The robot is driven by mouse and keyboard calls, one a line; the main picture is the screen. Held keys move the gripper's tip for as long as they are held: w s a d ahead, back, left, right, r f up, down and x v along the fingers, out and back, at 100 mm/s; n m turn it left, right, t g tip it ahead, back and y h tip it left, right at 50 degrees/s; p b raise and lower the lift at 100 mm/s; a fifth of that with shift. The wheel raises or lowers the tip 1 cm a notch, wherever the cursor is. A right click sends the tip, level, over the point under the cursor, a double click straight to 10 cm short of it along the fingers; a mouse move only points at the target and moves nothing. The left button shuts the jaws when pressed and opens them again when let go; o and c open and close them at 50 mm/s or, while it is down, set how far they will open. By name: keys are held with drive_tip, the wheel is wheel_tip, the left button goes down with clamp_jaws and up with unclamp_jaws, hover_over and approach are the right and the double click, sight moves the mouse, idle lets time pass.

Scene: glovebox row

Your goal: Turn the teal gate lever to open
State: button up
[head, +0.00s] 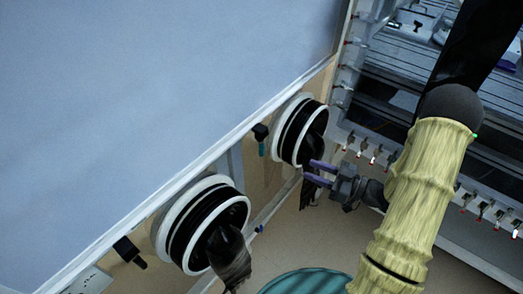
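The teal gate lever (261,148) is a small teal handle hanging down from a black mount on the front of the glovebox, just left of the far glove port. My gripper (312,173) is to the right of the lever and lower, apart from it, overlapping the lower right edge of the far port in the picture. Its two purple fingers point left with a gap between them, and I see nothing held. My arm, in a yellowish sleeve, comes in from the right.
Two white-rimmed ports, the far one (279,133) and the near one (163,232), have black gloves hanging out. A black lever (128,250) is at lower left. A teal round top (306,283) is at the bottom. Shelving with small red-tipped fittings stands behind at right.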

sight(261, 151)
drive_tip(key=x, duration=1.7)
drive_tip(key=shift+a+b, duration=0.2)
drive_tip(key=shift+b, duration=0.15)
drive_tip(key=shift+c, duration=0.4)
clamp_jaws()
